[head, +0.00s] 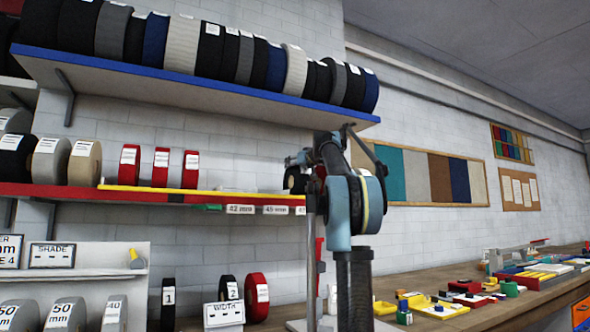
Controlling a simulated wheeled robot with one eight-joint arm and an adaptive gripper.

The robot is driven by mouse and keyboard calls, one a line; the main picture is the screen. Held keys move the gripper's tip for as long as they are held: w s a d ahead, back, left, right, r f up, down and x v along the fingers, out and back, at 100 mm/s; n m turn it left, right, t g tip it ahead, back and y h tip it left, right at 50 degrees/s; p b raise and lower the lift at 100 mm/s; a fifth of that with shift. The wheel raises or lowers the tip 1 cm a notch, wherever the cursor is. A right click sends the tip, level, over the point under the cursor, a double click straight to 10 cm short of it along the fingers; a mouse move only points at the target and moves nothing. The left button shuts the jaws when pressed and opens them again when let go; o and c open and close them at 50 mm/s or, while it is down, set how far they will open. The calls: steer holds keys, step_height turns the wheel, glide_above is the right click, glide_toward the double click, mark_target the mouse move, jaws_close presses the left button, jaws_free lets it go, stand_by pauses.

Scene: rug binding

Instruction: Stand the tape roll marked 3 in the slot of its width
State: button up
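No roll with a readable 3 shows in the head view. A narrow black roll (168,299) marked 1 and a dark roll (232,289) marked 2 stand at the lower middle, with a red roll (257,298) beside them whose label I cannot read. The red and yellow shelf edge (240,194) carries width labels, 42 mm (240,210) and 45 mm (275,210); a third is partly hidden. My gripper (298,162) is at the right end of this shelf, small and partly behind my arm. A dark roll (297,182) shows just below it; I cannot tell whether it is held.
The blue-edged upper shelf (200,86) is packed with rolls. A WIDTH sign (224,313) stands below. The workbench (470,318) at right holds coloured trays and small parts.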

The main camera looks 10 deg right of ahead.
steer(key=v, duration=1.2)
steer(key=shift+s+r, duration=0.1)
steer(key=shift+r, duration=0.05)
stand_by(0.6)
